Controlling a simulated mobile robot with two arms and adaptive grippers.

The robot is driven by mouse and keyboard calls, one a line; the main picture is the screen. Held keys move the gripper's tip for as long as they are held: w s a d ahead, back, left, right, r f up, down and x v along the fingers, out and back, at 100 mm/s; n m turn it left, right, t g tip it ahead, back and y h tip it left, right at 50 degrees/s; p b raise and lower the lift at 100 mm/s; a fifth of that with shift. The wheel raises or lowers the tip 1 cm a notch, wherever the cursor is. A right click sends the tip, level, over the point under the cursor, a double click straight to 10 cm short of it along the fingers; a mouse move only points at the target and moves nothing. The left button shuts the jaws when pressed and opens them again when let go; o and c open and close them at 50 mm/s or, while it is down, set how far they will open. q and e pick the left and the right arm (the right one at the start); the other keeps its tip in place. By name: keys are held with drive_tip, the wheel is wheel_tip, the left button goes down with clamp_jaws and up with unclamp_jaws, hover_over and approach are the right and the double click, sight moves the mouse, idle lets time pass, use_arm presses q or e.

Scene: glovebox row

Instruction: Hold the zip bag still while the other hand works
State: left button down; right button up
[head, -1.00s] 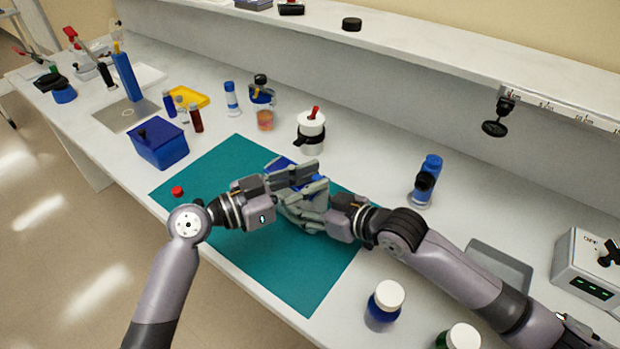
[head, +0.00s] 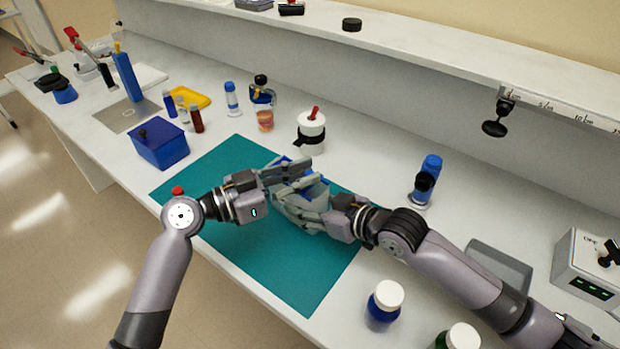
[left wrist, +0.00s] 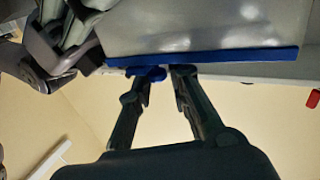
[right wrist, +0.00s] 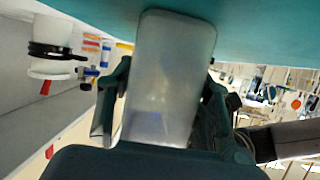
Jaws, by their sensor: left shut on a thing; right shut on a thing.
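The zip bag (head: 316,192) is held above the teal mat, with blue showing between my two grippers. In the left wrist view it is a grey, translucent sheet (left wrist: 200,28) with a blue zip strip (left wrist: 220,58) along its edge. My left gripper (head: 300,170) is closed at the strip, on a small blue slider (left wrist: 150,73). My right gripper (head: 300,205) is shut on the bag's body, which shows pale and see-through between the fingers in the right wrist view (right wrist: 170,75). The fingers hide much of the bag in the head view.
The teal mat (head: 290,275) is mostly bare, with a small red cap (head: 177,190) near its left edge. A blue box (head: 160,145) stands left of it, a white jar (head: 311,132) behind. White-capped bottles (head: 385,302) stand at the front right, a grey tray (head: 500,262) behind my right arm.

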sight(268, 165)
use_arm(q)
drive_tip(key=w+a, duration=0.4)
drive_tip(key=a, duration=0.1)
drive_tip(key=w+a, duration=0.2)
drive_tip(key=shift+a, duration=0.2)
drive_tip(key=c, duration=1.6)
unclamp_jaws()
drive_tip(key=v, duration=1.2)
drive_tip(key=shift+s, duration=0.1)
use_arm(e)
drive_tip(key=shift+f, duration=0.1)
drive_tip(key=o, duration=2)
drive_tip(key=shift+c, duration=0.2)
drive_tip(key=shift+o, duration=0.5)
